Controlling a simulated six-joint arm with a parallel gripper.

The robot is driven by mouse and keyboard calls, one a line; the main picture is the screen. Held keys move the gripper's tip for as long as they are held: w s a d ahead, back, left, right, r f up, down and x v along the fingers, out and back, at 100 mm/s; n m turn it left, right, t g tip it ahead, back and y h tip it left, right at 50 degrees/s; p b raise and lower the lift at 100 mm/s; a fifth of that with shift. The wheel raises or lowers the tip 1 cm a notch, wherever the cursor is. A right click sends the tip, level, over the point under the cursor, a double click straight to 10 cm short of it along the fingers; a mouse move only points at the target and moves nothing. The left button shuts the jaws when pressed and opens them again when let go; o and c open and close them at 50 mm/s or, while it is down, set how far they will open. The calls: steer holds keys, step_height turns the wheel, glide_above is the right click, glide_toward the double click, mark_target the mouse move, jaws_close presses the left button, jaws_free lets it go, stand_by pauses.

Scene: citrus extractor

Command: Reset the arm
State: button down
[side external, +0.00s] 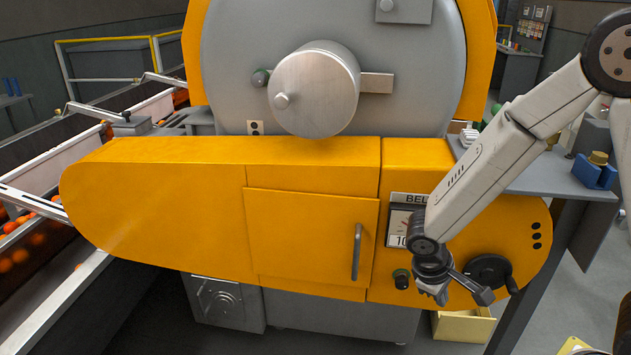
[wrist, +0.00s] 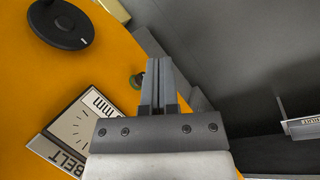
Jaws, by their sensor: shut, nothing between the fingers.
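My gripper (side external: 440,292) hangs in front of the yellow housing, below the belt gauge and left of the black handwheel. In the wrist view my gripper (wrist: 160,65) has its two fingers together, with nothing between them. The belt gauge (side external: 399,224) is partly hidden by my arm; it also shows in the wrist view (wrist: 85,128). The black handwheel (side external: 490,270) is on the right of the panel, and it shows at the top left of the wrist view (wrist: 60,22). A green knob (side external: 401,279) sits just left of my gripper.
The yellow housing (side external: 160,200) has a door with a vertical handle (side external: 357,252). A grey side table (side external: 560,172) stands at the right with a blue block (side external: 595,172). A yellow bin (side external: 463,326) is on the floor below. A conveyor with oranges (side external: 20,258) runs along the left.

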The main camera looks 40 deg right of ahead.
steer(key=shift+a+r+m+t+y, duration=0.15)
steer(key=shift+r+m+t+y, duration=0.15)
steer(key=shift+r+t+y, duration=0.55)
steer(key=shift+a+r+m+t+y, duration=0.25)
steer(key=shift+r+t+y, duration=0.35)
steer(key=shift+r, duration=0.35)
steer(key=shift+a+r+m+t+y, duration=0.1)
steer(key=shift+r+m+t+y, duration=0.25)
steer(key=shift+r+t+y, duration=0.45)
steer(key=shift+r, duration=0.1)
